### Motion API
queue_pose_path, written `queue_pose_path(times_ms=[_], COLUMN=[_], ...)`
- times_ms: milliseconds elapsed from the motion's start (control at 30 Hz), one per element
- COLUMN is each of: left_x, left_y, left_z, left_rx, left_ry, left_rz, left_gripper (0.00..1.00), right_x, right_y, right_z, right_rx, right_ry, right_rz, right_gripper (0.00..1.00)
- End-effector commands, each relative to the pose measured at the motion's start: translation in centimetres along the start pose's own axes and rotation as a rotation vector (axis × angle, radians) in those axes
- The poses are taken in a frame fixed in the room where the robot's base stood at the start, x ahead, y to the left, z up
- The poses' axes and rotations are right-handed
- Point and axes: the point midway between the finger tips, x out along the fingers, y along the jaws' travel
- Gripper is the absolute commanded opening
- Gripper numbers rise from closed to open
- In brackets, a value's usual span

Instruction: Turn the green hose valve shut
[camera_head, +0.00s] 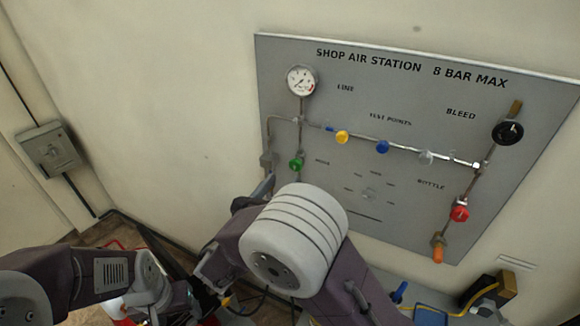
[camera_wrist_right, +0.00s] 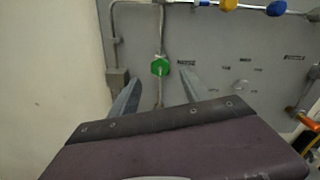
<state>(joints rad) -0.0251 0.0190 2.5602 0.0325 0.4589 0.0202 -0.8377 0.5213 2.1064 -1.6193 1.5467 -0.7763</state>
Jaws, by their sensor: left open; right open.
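The green hose valve (camera_head: 296,165) is a small green knob on a thin vertical pipe, low on the left of the grey panel. The right wrist view also shows the green valve (camera_wrist_right: 160,66), just beyond my fingertips and roughly centred between them. My right gripper (camera_wrist_right: 159,95) is open and empty, its two grey fingers apart. In the head view the right gripper (camera_head: 257,192) is partly hidden behind my white wrist, below and left of the valve. I see no contact. My left gripper (camera_head: 205,299) is low in the head view, partly hidden, away from the panel.
The panel (camera_head: 225,40) does not reach here; its grey board (camera_head: 400,85) carries a gauge (camera_head: 301,81), yellow (camera_head: 342,137) and blue (camera_head: 383,147) knobs, a black bleed wheel (camera_head: 508,132) and a red valve (camera_head: 460,212). A grey wall box (camera_head: 48,148) is far left.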

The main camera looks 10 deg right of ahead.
Motion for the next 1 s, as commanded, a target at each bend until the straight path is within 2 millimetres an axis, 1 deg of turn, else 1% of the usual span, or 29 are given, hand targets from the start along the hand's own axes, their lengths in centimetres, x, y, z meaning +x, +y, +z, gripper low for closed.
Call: queue_pose_path(times_ms=[33, 100, 200, 300, 433, 633, 667, 700, 767, 800, 833, 867, 1000], left_x=[-0.6, -1.0, -1.5, -1.8, -1.9, -1.8, -1.8, -1.8, -1.8, -1.8, -1.8, -1.8, -1.7], left_y=[0.0, 0.0, 0.0, 0.0, 0.0, 0.0, 0.0, 0.0, 0.0, 0.0, 0.0, 0.0, 0.0], left_z=[-0.1, -0.1, -0.2, -0.2, -0.2, -0.2, -0.2, -0.2, -0.2, -0.2, -0.2, -0.2, -0.2], left_rx=[0.000, 0.000, 0.000, 0.000, 0.000, 0.000, 0.000, 0.000, 0.000, 0.000, 0.000, 0.000, 0.000], left_ry=[0.000, 0.000, 0.000, 0.000, 0.000, 0.000, 0.000, 0.000, 0.000, 0.000, 0.000, 0.000, 0.000], left_rz=[0.000, 0.000, 0.000, 0.000, 0.000, 0.000, 0.000, 0.000, 0.000, 0.000, 0.000, 0.000, 0.000], left_gripper=[0.64, 0.64, 0.64, 0.64, 0.64, 0.64, 0.64, 0.64, 0.64, 0.64, 0.64, 0.64, 0.64], right_x=[1.2, 2.8, 4.7, 6.0, 6.7, 6.8, 6.8, 6.8, 6.8, 6.8, 6.8, 6.8, 6.7], right_y=[-0.2, -0.3, -0.2, -0.2, -0.1, -0.1, -0.1, -0.1, -0.1, -0.1, -0.1, -0.1, -0.1], right_z=[0.2, 0.2, 0.2, 0.1, 0.0, -0.1, -0.1, -0.1, -0.1, -0.1, -0.1, -0.1, -0.1], right_rx=[-0.002, -0.003, -0.001, 0.000, -0.001, 0.000, 0.000, 0.000, 0.000, 0.001, 0.001, 0.001, 0.004], right_ry=[0.003, 0.003, 0.003, 0.004, 0.003, 0.003, 0.003, 0.003, 0.003, 0.003, 0.003, 0.003, 0.003], right_rz=[-0.006, -0.007, -0.005, -0.004, -0.002, -0.001, -0.001, -0.001, -0.001, -0.001, -0.001, -0.001, -0.001], right_gripper=[0.55, 0.55, 0.55, 0.55, 0.55, 0.55, 0.53, 0.41, 0.25, 0.14, 0.05, 0.00, 0.00])
